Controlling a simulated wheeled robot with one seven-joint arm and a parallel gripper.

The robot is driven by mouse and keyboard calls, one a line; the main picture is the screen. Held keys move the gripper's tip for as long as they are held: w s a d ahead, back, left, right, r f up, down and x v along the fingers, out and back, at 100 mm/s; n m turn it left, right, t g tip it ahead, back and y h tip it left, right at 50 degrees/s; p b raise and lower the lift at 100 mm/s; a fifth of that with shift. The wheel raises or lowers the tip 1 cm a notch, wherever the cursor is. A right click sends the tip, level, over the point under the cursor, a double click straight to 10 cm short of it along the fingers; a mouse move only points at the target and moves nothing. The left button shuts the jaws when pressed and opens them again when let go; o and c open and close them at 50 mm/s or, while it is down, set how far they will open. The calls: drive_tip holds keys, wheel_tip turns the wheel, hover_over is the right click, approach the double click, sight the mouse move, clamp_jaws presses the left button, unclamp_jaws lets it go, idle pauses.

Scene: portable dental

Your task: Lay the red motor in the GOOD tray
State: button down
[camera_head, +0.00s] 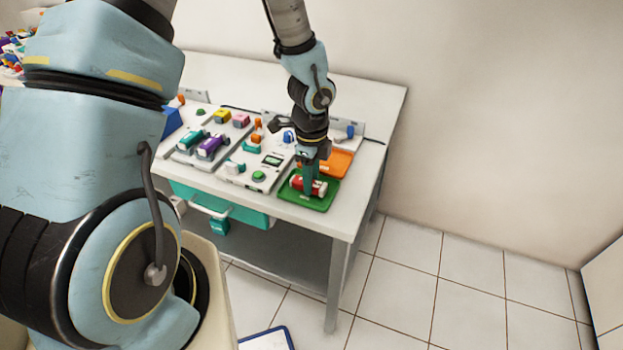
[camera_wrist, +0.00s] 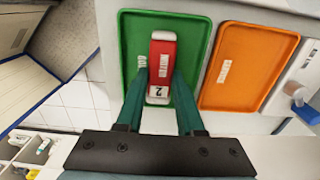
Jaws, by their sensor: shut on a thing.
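The red motor (camera_wrist: 162,62), a red cylinder with white ends and a label, is between the two teal fingers of my gripper (camera_wrist: 164,88) in the wrist view. My gripper is shut on it. The motor is over the green GOOD tray (camera_wrist: 197,50); I cannot tell whether it touches the tray floor. In the head view the red motor (camera_head: 296,183) shows within the outline of the green tray (camera_head: 318,203), at the right front of the table. My gripper (camera_head: 308,184) points down there and hides part of the motor.
An orange tray (camera_wrist: 265,50) lies beside the green one; it also shows behind it in the head view (camera_head: 341,158). Test panels with purple (camera_head: 211,146), teal and yellow (camera_head: 222,116) parts cover the table's left. The table edge is close to the green tray.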

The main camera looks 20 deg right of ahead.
drive_tip(key=shift+f, duration=0.1)
idle(0.3)
drive_tip(key=shift+c, duration=2.3)
unclamp_jaws()
wheel_tip(320, 180, up, 11)
drive_tip(key=w+a+r+n, duration=0.1)
drive_tip(key=a+r+n, duration=0.2)
drive_tip(key=a+n, duration=0.9)
drive_tip(key=a+r+n+t, duration=0.1)
drive_tip(key=a+r+n, duration=0.3)
drive_tip(key=a+n, duration=0.9)
drive_tip(key=shift+w+a+t, duration=0.3)
drive_tip(key=shift+w+a, duration=0.05)
